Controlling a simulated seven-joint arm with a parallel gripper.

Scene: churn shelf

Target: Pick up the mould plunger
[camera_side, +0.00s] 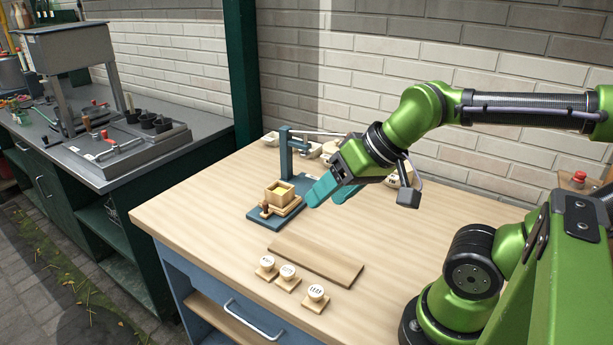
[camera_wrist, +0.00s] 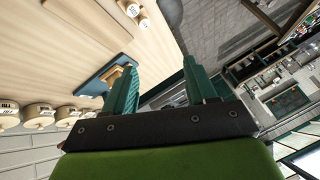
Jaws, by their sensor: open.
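No piece is clearly recognisable as the mould plunger. Three small pieces with round, marked pale tops on square wooden bases stand at the table's front: a left one (camera_side: 267,263), a middle one (camera_side: 287,272) and a right one (camera_side: 316,293). A wooden mould box (camera_side: 279,196) with yellow stuff inside sits on the blue press stand (camera_side: 262,219), with a small dark-tipped wooden part at its front. My gripper (camera_side: 325,194) is open and empty, above the table just right of the press stand. In the wrist view its teal fingers (camera_wrist: 158,70) are apart with nothing between them.
A flat wooden board (camera_side: 315,259) lies between the press stand and the three pieces. Several pale labelled pots stand along the back near the wall, including one in the wrist view (camera_wrist: 38,116). A grey workbench (camera_side: 125,150) stands left, beyond a green post.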

